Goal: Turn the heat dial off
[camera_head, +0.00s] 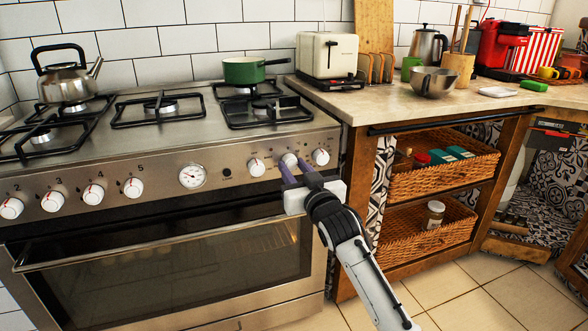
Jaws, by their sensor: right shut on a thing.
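The stove's front panel (160,180) carries a row of white dials with red marks. My right gripper (290,165) is at the middle dial (289,159) of the three on the right side of the panel. Its purple fingers are shut on that dial and cover part of it. The dial's pointer mark cannot be made out clearly. Another dial (257,167) is just left of the fingers, and one more (320,156) is just right of them. My left gripper is not in view.
The oven door handle (150,227) runs below the dials. A kettle (68,80) and a green pan (245,70) stand on the stove top. A counter with a toaster (328,55) and wicker baskets (440,178) is to the right.

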